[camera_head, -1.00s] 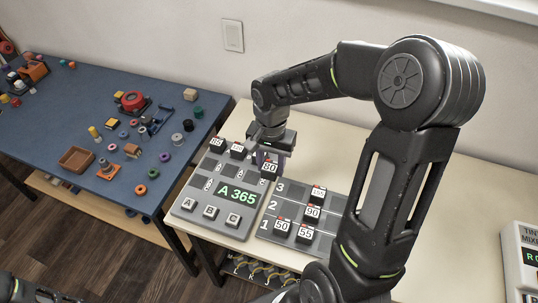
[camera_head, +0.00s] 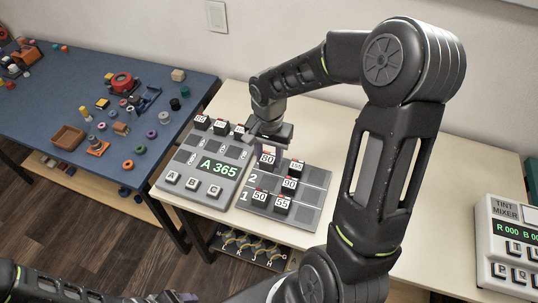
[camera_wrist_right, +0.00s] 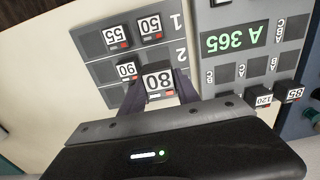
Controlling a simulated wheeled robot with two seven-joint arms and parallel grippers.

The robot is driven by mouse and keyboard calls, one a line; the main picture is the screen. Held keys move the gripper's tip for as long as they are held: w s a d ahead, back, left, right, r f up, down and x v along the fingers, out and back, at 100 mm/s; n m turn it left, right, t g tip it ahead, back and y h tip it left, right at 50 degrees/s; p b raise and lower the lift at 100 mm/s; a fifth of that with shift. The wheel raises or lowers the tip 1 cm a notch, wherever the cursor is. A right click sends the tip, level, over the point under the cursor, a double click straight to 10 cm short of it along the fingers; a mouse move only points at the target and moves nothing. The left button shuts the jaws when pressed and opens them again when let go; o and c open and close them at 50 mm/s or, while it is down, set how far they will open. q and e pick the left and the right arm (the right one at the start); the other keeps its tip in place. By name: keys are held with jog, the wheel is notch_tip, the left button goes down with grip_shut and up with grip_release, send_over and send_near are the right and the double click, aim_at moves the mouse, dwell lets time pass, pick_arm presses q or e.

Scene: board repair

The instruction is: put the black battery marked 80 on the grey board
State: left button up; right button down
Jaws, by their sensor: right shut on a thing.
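The black battery marked 80 (camera_head: 266,160) has a white label and is held between the fingers of my right gripper (camera_head: 268,146). In the right wrist view the battery (camera_wrist_right: 158,81) sits between the two fingertips, larger than the others and over the numbered board. This grey board (camera_head: 312,209) has numbered rows; batteries 50 (camera_head: 260,196), 55 (camera_head: 282,204), 90 (camera_head: 289,183) and 155 (camera_head: 295,166) stand on it. I cannot tell whether battery 80 touches it. My left gripper (camera_head: 178,297) is partly seen at the bottom edge; its jaws are unclear.
Left of the numbered board is a grey panel (camera_head: 190,198) with the display A 365; batteries 85 (camera_head: 200,121) and 120 (camera_head: 221,127) and another (camera_head: 239,131) stand along its back. A tint mixer (camera_head: 508,235) stands at the right. The blue table (camera_head: 60,95) holds many small parts.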

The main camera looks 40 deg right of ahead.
aim_at(269, 181)
jog(key=shift+f+b, duration=2.45)
jog(key=shift+f, duration=1.5)
jog(key=shift+f+b, duration=0.5)
jog(key=c, duration=0.8)
grip_release()
jog(key=shift+r, duration=3.95)
